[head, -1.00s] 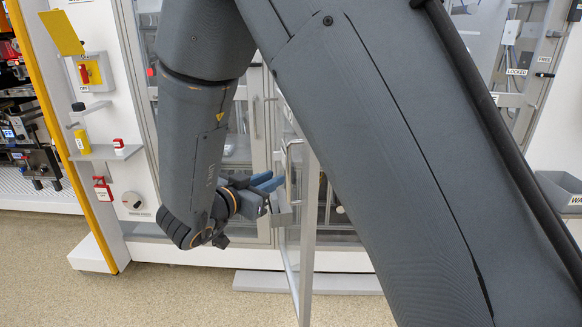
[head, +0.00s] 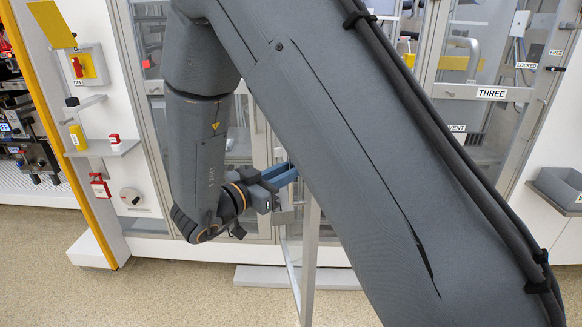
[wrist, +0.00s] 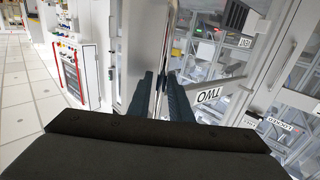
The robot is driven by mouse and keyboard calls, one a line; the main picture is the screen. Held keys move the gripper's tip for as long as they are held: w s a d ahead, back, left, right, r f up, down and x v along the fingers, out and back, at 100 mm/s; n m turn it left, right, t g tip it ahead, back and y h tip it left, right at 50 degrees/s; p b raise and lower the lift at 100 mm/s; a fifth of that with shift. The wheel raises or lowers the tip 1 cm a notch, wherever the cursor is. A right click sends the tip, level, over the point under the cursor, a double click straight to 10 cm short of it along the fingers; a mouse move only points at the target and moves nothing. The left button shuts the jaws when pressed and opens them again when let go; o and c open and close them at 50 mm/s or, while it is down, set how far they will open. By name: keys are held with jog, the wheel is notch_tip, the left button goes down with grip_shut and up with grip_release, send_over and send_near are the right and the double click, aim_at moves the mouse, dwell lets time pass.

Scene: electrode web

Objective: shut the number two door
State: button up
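The number two door (head: 308,265) stands open, its framed panel seen nearly edge-on in the head view. My gripper (head: 283,174) is at the door's upper part, its blue fingers pointing right, the tips partly hidden by my arm. In the wrist view my gripper (wrist: 162,88) has its two dark fingers apart, with a narrow silver upright edge (wrist: 166,45) between them. Contact with that edge cannot be made out. A label reading TWO (wrist: 208,95) shows upside down just right of the fingers.
A door labelled THREE (head: 491,93) is at the right, with a grey bin (head: 560,188) beyond it. A switch panel (head: 88,65) and small shelf (head: 103,147) are at the left. The floor (head: 170,290) in front is clear.

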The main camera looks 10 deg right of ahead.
jog(key=shift+w+d, duration=0.15)
jog(key=shift+d, duration=0.05)
grip_shut()
